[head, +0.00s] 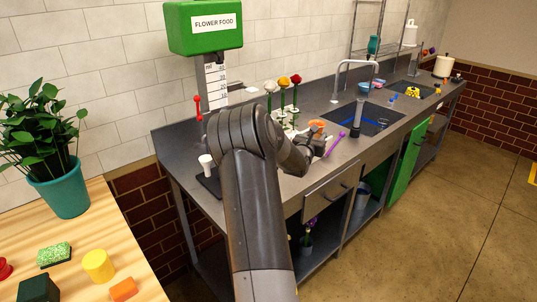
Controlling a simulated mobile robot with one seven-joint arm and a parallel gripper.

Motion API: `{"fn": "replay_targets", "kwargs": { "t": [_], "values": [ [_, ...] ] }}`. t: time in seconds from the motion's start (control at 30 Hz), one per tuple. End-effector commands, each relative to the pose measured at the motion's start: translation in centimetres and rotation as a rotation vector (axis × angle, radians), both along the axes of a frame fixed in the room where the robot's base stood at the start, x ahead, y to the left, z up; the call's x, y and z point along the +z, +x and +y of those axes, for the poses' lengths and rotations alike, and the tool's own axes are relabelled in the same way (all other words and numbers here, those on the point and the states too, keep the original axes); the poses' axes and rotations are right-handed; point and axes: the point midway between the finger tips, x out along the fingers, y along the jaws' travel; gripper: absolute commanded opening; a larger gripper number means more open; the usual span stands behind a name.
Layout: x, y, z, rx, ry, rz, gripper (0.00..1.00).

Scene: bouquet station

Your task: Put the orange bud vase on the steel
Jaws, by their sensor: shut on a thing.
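An orange thing (317,125), which looks like the orange bud vase, shows at the tip of my arm, in front of the sink. My gripper (318,141) is small in the head view and partly hidden by my wrist. It is shut on the orange vase. The vase's lower part is hidden, so I cannot tell whether it touches the counter. The grey steel counter (352,150) runs from the left corner to the far right along the tiled wall.
A purple stick (335,143) lies right of my gripper, near the sink (372,117). Several flowers (284,83) stand behind my wrist. A wooden table (75,235) with a potted plant (55,165) is at left.

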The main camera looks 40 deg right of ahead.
Motion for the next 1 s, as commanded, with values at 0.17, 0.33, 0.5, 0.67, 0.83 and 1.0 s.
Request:
{"fn": "replay_targets", "kwargs": {
  "t": [0.17, 0.33, 0.5, 0.67, 0.83, 1.0],
  "values": [
    [-1.6, 1.8, 0.6, 0.003, 0.000, 0.001, 0.02],
    [-3.9, 5.6, 1.8, 0.005, -0.001, 0.001, 0.02],
    [-6.0, 9.0, 2.8, 0.003, -0.002, -0.001, 0.02],
    [-7.1, 10.8, 3.3, 0.001, -0.002, -0.002, 0.02],
    [-7.8, 11.2, 3.4, 0.001, -0.002, -0.001, 0.02],
    [-10.2, 11.1, 3.4, 0.000, -0.001, 0.001, 0.02]
  ]
}}
